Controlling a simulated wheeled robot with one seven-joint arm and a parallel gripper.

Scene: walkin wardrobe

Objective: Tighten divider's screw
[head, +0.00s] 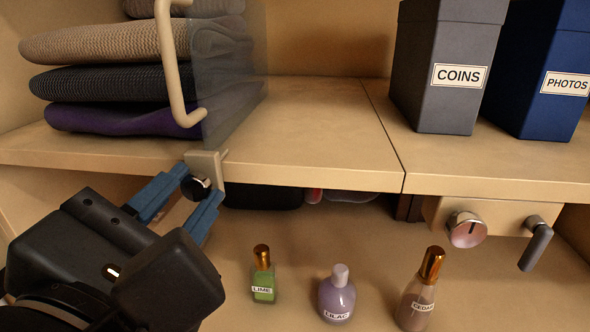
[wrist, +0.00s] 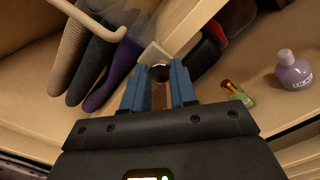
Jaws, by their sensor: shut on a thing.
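The divider is a see-through grey panel (head: 236,85) with a beige bent rod (head: 172,75) at its front, standing on the upper shelf beside the folded clothes. Its beige clamp (head: 206,162) sits on the shelf's front edge. The divider's screw has a round dark knob (head: 194,189) below the clamp; the knob also shows in the wrist view (wrist: 159,73). My gripper (head: 199,184) comes from the lower left, its blue fingers shut on the knob from either side. The fingers partly hide the knob, and the screw's thread and tip are not visible.
Folded clothes (head: 115,85) lie left of the divider. Grey COINS (head: 440,100) and blue PHOTOS (head: 540,110) boxes stand at right. Below are LIME (head: 263,280), LILAC (head: 337,297) and CEDAR (head: 414,300) bottles. A round knob (head: 467,229) and grey lever (head: 535,246) jut out under the shelf.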

